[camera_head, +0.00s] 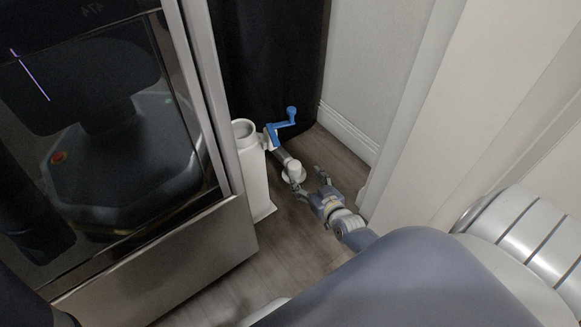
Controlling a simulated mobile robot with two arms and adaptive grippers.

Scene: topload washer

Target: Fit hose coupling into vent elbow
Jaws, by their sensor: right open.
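A tall white vent piece (254,180) with a round open top stands on the floor beside the steel appliance. I take it to be the vent elbow, though no bend shows clearly. A short grey cylinder with a white rounded end (293,171) lies at its right, low down; it may be the hose coupling, and I cannot tell whether it is joined to the vent piece. My right gripper (305,177) is open, its fingers pointing toward the white end, with one finger close beside it. I cannot tell whether they touch. My left gripper is not in view.
A blue crank handle (284,123) sticks out beside the vent piece's top. The steel-framed appliance with dark glass (175,255) fills the left. A black curtain (268,60) hangs behind. A white wall (370,60) is at the right. Wood floor (290,235) is free in front.

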